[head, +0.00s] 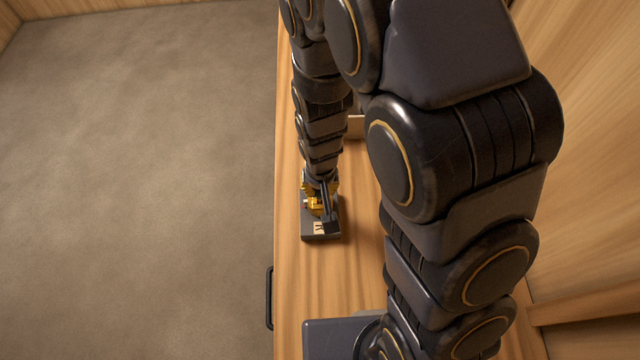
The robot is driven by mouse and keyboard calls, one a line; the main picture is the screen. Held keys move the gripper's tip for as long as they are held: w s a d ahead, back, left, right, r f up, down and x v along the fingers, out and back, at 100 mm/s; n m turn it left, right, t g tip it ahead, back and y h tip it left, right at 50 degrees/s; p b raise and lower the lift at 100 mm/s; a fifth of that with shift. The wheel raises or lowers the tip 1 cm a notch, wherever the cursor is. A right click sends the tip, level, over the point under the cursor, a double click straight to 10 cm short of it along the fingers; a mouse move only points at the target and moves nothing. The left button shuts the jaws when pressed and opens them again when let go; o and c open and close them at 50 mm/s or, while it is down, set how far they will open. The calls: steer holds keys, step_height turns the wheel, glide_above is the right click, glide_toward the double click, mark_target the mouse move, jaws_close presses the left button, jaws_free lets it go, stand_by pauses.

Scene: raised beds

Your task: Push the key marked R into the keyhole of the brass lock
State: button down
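My gripper (327,205) points down over a dark grey block (308,237) on the wooden bench. Brass-coloured parts (314,203) show at the gripper's fingers, just above the block; I cannot tell which belong to a lock or a key. A small pale label (319,227) with a dark mark, perhaps a letter, shows just in front of the fingers. A dark finger partly covers the brass. The keyhole is not visible, and the key cannot be made out clearly. Whether the fingers are closed on anything is too small to tell.
The wooden bench top (295,285) is clear in front of the block. A pale wooden box edge (356,127) shows behind my arm. A dark handle (269,298) sits on the bench's left side. Open floor (130,180) lies left; a wooden wall (585,150) stands right.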

steer(key=shift+f, duration=0.7)
stand_by(0.6)
